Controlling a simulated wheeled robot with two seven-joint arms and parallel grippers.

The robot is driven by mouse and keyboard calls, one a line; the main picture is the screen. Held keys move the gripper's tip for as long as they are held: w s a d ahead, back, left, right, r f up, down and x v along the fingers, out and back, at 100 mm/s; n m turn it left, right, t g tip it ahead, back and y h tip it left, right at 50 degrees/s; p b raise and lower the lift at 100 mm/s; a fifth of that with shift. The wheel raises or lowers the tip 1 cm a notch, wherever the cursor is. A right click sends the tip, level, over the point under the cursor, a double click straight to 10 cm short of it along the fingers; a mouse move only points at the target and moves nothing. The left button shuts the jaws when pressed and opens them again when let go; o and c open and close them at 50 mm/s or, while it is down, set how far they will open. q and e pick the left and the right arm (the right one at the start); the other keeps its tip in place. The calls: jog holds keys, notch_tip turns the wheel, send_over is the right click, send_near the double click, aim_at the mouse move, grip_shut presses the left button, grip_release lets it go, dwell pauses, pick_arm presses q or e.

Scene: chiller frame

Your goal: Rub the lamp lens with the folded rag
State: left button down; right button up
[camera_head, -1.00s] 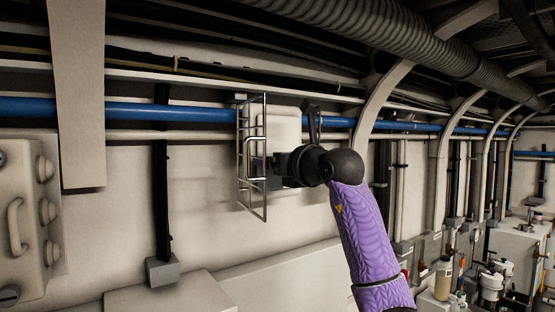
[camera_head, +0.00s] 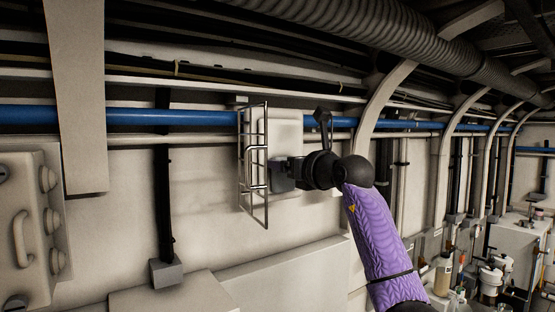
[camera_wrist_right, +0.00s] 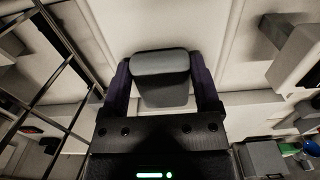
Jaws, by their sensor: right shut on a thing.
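The lamp (camera_head: 286,132) is a pale, rounded square fixture on the wall, in the middle of the head view. A wire guard (camera_head: 266,165) stands out from the wall at its left side; it also shows at the left of the wrist view (camera_wrist_right: 62,82). My right gripper (camera_head: 280,174) is in front of the lamp's lower part and hides some of it. In the right wrist view my right gripper (camera_wrist_right: 162,88) is shut on the folded grey rag (camera_wrist_right: 163,76). I cannot tell whether the rag touches the lens. My left gripper is not in view.
A blue pipe (camera_head: 170,117) runs along the wall behind the lamp. A panel with knobs and a handle (camera_head: 25,225) is at the left. Bottles and equipment (camera_head: 490,278) stand at the lower right. Bare wall (camera_head: 205,190) lies left of the guard.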

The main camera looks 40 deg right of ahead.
jog(key=a, duration=0.3)
jog(key=shift+w+a, duration=0.2)
jog(key=shift+w, duration=0.1)
dwell(0.3)
jog(key=s+b, duration=0.1)
jog(key=s, duration=0.1)
jog(key=s+b, duration=0.3)
jog(key=shift+s+a, duration=0.3)
jog(key=shift+a, duration=0.05)
jog(key=shift+s, duration=0.1)
